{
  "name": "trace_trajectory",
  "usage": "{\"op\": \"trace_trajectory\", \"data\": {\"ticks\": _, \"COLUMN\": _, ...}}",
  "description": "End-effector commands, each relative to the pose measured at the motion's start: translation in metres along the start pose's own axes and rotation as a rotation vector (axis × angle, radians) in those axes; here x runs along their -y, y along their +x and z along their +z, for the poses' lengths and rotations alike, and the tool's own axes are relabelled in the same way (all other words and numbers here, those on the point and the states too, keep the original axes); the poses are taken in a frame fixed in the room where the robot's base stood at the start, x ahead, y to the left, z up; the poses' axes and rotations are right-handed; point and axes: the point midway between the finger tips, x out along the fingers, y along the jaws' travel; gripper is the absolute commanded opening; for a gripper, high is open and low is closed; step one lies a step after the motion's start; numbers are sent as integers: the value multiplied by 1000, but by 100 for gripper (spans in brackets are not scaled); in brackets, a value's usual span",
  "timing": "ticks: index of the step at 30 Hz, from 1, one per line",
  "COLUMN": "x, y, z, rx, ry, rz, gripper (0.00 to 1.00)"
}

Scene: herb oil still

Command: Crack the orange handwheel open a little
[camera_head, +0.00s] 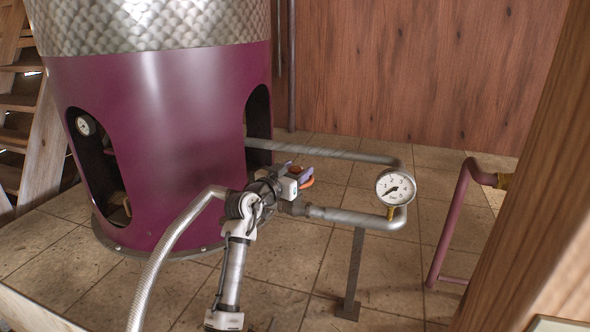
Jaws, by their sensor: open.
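The orange handwheel (308,183) is mostly hidden behind my gripper; only short pieces of its rim show. It sits by the grey pipe that runs in front of the purple still body (170,130). My gripper (302,175) is at the handwheel, with its open fingers close to the rim. I cannot tell whether the fingers touch the rim or have it between them. A round white pressure gauge (395,188) stands on the pipe bend to the right of the handwheel.
The grey pipe (350,216) loops to the right, held by a dark floor post (354,270). A purple pipe (448,225) and a wooden post (535,200) stand to the right. A grey ribbed hose (165,245) curves up at front left. Tiled floor (390,280) is open at front right.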

Motion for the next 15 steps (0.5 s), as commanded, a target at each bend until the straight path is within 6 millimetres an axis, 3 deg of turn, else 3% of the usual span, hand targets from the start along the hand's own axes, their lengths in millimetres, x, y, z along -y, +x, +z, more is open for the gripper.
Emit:
{"op": "trace_trajectory", "data": {"ticks": 2, "x": 0, "y": 0, "z": 0, "rx": 0, "ry": 0, "rz": 0, "gripper": 53}}
{"op": "trace_trajectory", "data": {"ticks": 12, "x": 0, "y": 0, "z": 0, "rx": 0, "ry": 0, "rz": 0, "gripper": 9}}
{"op": "trace_trajectory", "data": {"ticks": 15, "x": 0, "y": 0, "z": 0, "rx": 0, "ry": 0, "rz": -2, "gripper": 9}}
